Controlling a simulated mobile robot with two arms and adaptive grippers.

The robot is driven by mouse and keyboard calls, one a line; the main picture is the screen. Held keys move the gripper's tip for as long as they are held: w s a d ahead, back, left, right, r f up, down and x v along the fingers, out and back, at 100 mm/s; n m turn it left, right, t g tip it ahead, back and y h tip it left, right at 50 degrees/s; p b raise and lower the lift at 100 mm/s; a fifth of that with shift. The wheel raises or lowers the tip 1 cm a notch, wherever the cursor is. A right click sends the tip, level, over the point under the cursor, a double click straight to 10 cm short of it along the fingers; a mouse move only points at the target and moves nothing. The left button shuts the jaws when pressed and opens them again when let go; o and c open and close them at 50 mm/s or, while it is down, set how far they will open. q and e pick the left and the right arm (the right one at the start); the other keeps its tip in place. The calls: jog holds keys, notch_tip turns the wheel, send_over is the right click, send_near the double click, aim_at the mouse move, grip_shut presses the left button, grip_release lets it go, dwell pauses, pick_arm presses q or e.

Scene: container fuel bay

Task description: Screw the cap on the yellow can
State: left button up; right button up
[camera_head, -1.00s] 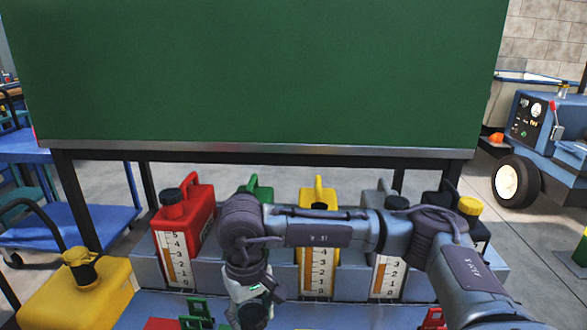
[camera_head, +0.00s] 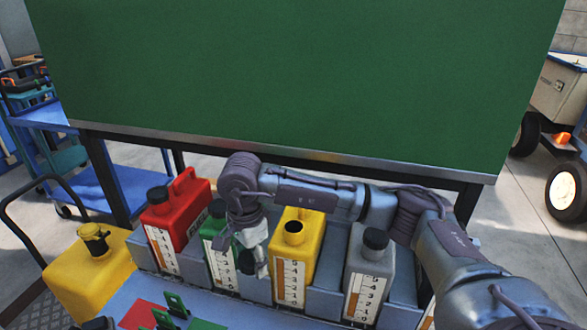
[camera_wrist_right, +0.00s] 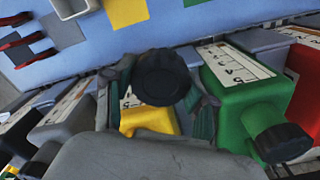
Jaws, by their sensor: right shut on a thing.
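The yellow can (camera_head: 290,263) stands in the row of cans with its round neck opening uncovered and dark. It has a white level scale on its front. My right gripper (camera_head: 258,268) points down between the green can and the yellow can, toward the front. In the wrist view my right gripper (camera_wrist_right: 160,85) is shut on a black cap (camera_wrist_right: 160,77). There, part of the yellow can (camera_wrist_right: 148,122) shows behind and below the cap. The cap is apart from the neck opening in the head view. My left gripper is not in view.
A red can (camera_head: 178,220) and a green can (camera_head: 217,260) stand left of the yellow can, a grey can (camera_head: 370,272) with a black cap right. A large green panel (camera_head: 300,80) rises behind. A yellow container (camera_head: 85,275) stands far left. Red and green pieces lie in front.

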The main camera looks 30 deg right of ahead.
jog(key=w+d+r+m+p, duration=0.2)
jog(key=d+r+m+p, duration=0.25)
jog(key=m+p, duration=0.75)
jog(key=w+d+r+m+p, duration=0.1)
jog(key=d+r+m+p, duration=0.4)
jog(key=m, duration=1.3)
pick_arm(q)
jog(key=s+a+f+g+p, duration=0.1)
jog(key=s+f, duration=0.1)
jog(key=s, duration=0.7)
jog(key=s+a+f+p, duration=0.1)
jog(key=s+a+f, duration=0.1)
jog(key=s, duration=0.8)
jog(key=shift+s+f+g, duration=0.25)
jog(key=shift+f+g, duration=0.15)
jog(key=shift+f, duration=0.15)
pick_arm(e)
jog(key=d+f+m, duration=0.1)
jog(key=m, duration=0.2)
jog(key=f+m, duration=0.1)
jog(key=m, duration=0.3)
jog(key=s+d+f+m, duration=0.1)
jog(key=m, duration=0.3)
jog(key=shift+d, duration=0.3)
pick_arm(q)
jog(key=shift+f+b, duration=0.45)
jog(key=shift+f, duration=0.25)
pick_arm(e)
jog(key=shift+f, duration=1.5)
